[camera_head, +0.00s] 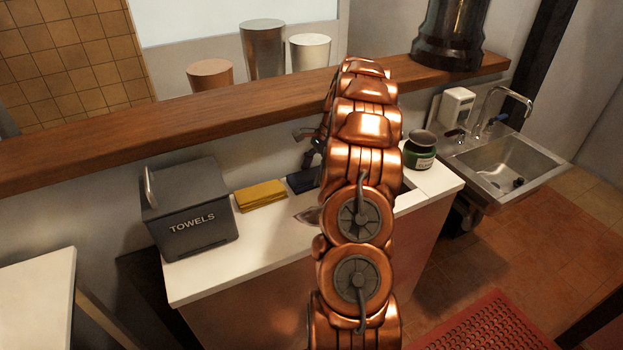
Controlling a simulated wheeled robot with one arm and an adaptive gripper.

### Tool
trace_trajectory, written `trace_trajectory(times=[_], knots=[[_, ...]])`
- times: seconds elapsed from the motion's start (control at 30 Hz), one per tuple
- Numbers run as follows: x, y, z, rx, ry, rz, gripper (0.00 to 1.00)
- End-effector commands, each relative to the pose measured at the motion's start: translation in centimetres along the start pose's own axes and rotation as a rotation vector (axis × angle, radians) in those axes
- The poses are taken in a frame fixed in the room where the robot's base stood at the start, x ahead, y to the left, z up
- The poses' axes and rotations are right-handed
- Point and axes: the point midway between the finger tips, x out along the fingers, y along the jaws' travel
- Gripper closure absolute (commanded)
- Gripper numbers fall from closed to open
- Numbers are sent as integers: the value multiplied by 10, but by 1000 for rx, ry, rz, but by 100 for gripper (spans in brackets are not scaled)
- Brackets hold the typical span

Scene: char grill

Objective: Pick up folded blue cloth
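The folded blue cloth (301,181) lies on the white counter (215,279), just right of a folded yellow cloth (260,195). Its right part is hidden behind my copper-coloured arm. My gripper (312,148) shows only in part at the arm's left edge, in the picture just above the blue cloth. Its fingers are mostly hidden, so I cannot tell whether it is open or shut, or how far it is from the cloth.
A dark grey towels box (190,222) stands at the counter's left end. A green jar (420,150) stands at the right. A wooden ledge (160,132) with metal cups runs behind. A steel sink (510,163) is at the far right.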

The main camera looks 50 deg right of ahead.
Motion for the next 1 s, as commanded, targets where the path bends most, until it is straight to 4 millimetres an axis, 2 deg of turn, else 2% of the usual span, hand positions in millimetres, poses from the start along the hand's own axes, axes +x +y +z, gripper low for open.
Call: trace_trajectory(times=[0.03,0.3,0.77,1.0], knots=[[0,0,0,0,0,0,36],[0,0,0,0,0,0,65],[-4,4,2,-1,-1,0,65],[-34,3,14,-3,2,-3,65]])
